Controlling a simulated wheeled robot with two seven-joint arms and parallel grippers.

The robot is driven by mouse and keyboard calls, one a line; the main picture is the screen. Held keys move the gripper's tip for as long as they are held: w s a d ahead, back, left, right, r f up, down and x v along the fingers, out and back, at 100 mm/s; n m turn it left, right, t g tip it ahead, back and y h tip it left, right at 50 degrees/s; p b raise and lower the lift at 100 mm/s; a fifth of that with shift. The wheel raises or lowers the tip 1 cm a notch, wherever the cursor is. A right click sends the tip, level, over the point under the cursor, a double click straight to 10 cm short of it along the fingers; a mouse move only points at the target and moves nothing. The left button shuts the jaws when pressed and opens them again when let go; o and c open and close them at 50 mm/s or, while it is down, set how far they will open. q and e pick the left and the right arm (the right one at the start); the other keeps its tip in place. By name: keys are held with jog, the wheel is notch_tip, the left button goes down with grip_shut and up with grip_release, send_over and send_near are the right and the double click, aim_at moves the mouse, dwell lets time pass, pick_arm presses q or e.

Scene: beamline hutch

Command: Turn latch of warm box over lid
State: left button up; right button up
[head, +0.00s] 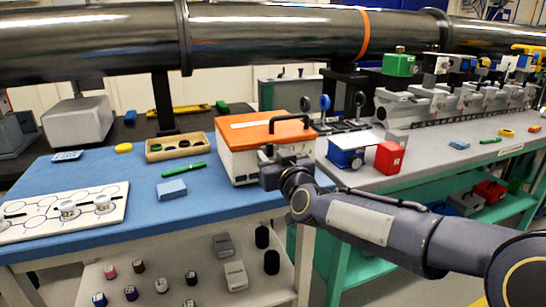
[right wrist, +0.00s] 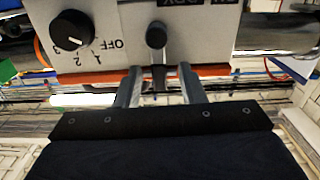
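The warm box (head: 240,158) is a white box with an orange lid (head: 262,130) and a black handle on top, standing on the blue bench top. My right gripper (head: 272,174) is at the box's front right side in the head view. In the right wrist view the box's face (right wrist: 195,30) shows upside down, with the orange lid edge below it. The dark latch (right wrist: 157,42) has a round knob and a short arm reaching toward the lid edge. My right gripper (right wrist: 160,88) is open, with its two fingers on either side of the latch arm, gaps visible. My left gripper is out of view.
A black dial (right wrist: 72,30) with OFF and number marks sits beside the latch. A blue and white device (head: 347,153) and a red block (head: 390,157) stand to the right. A wooden tray (head: 180,147), green pen (head: 184,169) and blue block (head: 171,190) lie left of the box.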

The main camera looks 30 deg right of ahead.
jog(key=p+v, duration=0.1)
jog(key=v, duration=0.6)
jog(key=shift+s, duration=0.4)
jog(key=shift+a, duration=0.1)
jog(key=s+a+f+g+y, duration=0.4)
jog(key=s+a+f+g, duration=0.25)
jog(key=s+f, duration=0.35)
jog(key=s+a+f+g+y, duration=0.4)
jog(key=s+a+f+g, duration=0.1)
jog(key=s+a+f, duration=0.35)
notch_tip(320, 180, up, 22)
jog(key=s+p, duration=0.1)
jog(key=p, duration=2.1)
jog(key=shift+d+f+n+p, duration=0.2)
jog(key=shift+d+n+p, duration=0.15)
jog(key=shift+n+p, duration=0.05)
